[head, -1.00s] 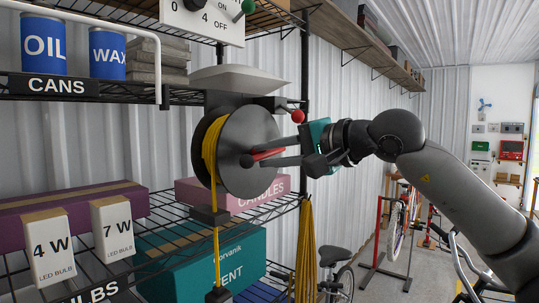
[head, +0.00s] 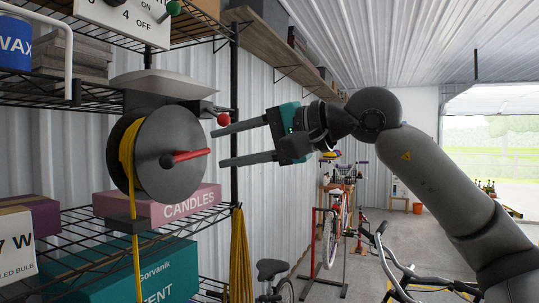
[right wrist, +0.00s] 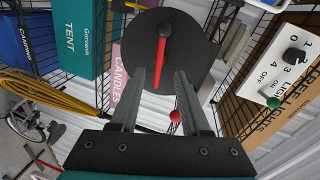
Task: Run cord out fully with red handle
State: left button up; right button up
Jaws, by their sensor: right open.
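The black cord reel (head: 160,150) is mounted under a grey bracket on the shelf rack. Its red handle (head: 188,155) sticks out from the reel's face toward the right; it also shows in the right wrist view (right wrist: 161,50). Yellow cord (head: 127,150) is wound on the reel and hangs down through a dark block (head: 133,224) and out of the picture; its lower end is hidden. My right gripper (head: 218,148) is open and empty, to the right of the handle and apart from it. In the right wrist view the handle lies ahead, between the finger lines. My left gripper is not in view.
A small red ball knob (head: 223,118) sits close to my upper finger. A pink CANDLES box (head: 190,203) and a teal tent box (head: 120,275) stand on shelves below. A coiled yellow cord (head: 240,260) hangs from the rack. Bicycles stand to the right.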

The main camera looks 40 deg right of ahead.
jog(key=b+v, duration=0.3)
jog(key=v, duration=0.4)
jog(key=shift+s, duration=0.15)
